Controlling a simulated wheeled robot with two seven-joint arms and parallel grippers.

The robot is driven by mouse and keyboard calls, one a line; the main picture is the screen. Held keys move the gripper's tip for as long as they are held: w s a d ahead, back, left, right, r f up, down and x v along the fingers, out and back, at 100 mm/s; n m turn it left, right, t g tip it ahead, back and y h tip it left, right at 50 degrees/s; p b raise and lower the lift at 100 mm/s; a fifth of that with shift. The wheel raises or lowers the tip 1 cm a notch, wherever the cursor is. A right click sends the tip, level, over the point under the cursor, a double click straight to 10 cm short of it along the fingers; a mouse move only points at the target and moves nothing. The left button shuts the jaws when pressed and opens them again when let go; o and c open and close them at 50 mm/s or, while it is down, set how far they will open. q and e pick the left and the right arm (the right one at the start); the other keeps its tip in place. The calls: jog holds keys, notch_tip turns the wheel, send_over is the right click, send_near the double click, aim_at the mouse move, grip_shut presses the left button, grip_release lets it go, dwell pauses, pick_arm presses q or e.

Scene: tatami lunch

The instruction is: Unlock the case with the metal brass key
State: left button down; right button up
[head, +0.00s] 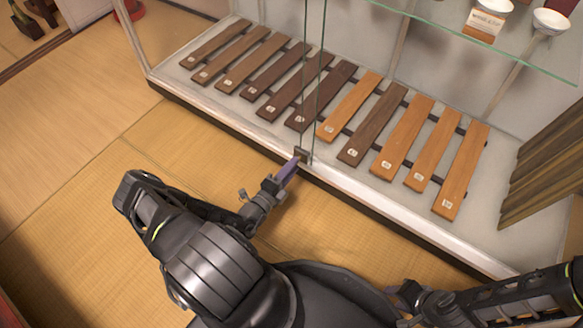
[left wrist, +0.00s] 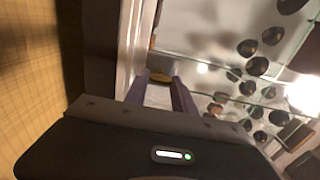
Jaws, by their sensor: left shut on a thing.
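The glass display case (head: 230,118) stands on the tatami floor. A small dark lock (head: 303,155) sits at its lower front edge, where the glass panes meet. My left gripper (head: 292,166) has its purple fingers right up at this lock. In the left wrist view, a small brass-coloured piece, likely the key (left wrist: 160,77), shows between the tips of the left gripper (left wrist: 161,84), which is shut on it. Whether the key is inside the lock is hidden. My right gripper (head: 407,296) is low at the right, in front of the case; its fingers are unclear.
Inside the case lies a wooden-bar xylophone (head: 352,113). A glass shelf (head: 480,45) above holds white bowls (head: 550,21) and a small card (head: 485,24). Tatami floor (head: 70,140) is clear at the left.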

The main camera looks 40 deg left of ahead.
dwell(0.4)
pick_arm(q)
jog(key=c, duration=1)
grip_release()
jog(key=shift+c, duration=0.2)
jog(key=shift+s, duration=0.1)
jog(key=s+p, duration=0.2)
jog(key=s, duration=0.5)
jog(key=shift+s, duration=0.35)
jog(key=shift+d, duration=0.1)
